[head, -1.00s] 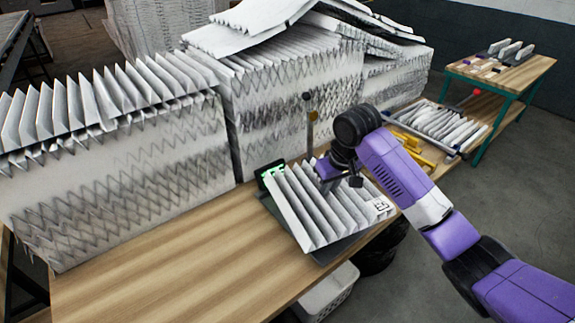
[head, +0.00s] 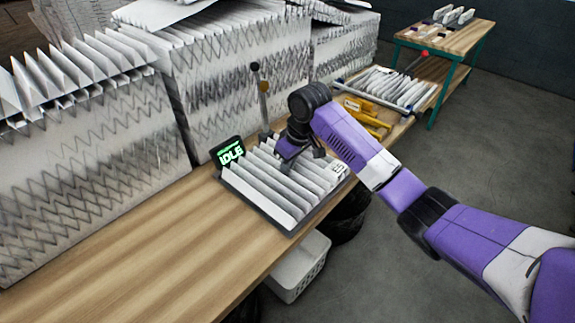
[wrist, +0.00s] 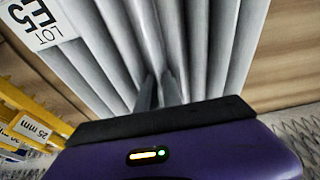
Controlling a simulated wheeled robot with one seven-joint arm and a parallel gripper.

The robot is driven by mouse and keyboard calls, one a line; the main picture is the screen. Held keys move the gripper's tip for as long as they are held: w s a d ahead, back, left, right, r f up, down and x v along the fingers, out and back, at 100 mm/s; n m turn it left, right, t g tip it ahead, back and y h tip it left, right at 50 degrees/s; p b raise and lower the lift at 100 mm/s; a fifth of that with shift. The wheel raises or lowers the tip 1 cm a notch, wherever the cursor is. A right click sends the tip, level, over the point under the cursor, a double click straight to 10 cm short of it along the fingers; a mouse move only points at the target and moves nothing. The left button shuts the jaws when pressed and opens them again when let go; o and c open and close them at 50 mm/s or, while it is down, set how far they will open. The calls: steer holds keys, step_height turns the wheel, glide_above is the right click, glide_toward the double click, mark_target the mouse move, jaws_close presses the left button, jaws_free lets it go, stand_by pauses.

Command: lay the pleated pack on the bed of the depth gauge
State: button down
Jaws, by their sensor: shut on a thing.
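The white pleated pack (head: 265,190), marked E5 at its right end, lies level over the dark bed (head: 262,212) of the depth gauge and looks seated on it; I cannot see the contact beneath. The gauge has a lit green display (head: 228,152) reading IDLE and a post with a black knob (head: 257,85) behind the bed. My gripper (head: 287,164) is over the pack's middle, shut on a pleat. In the wrist view both fingers (wrist: 160,92) pinch a fold of the pack (wrist: 205,45), and its LOT label (wrist: 35,22) shows at left.
Tall stacks of pleated filters (head: 235,80) line the back of the wooden bench (head: 130,255). Yellow gauge blocks (head: 368,118) and a tray of pleated pieces (head: 400,88) are to the right. A white basket (head: 297,270) stands below. The bench's left front is clear.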

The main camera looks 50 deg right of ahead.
steer(key=shift+f+b, duration=0.3)
steer(key=shift+f, duration=0.35)
steer(key=shift+f, duration=0.25)
steer(key=c, duration=1.8)
jaws_free()
steer(key=shift+r+p, duration=0.1)
steer(key=shift+p, duration=0.2)
steer(key=shift+r+p, duration=2.15)
steer(key=shift+r, duration=0.05)
steer(key=o, duration=0.6)
steer(key=shift+c, duration=0.2)
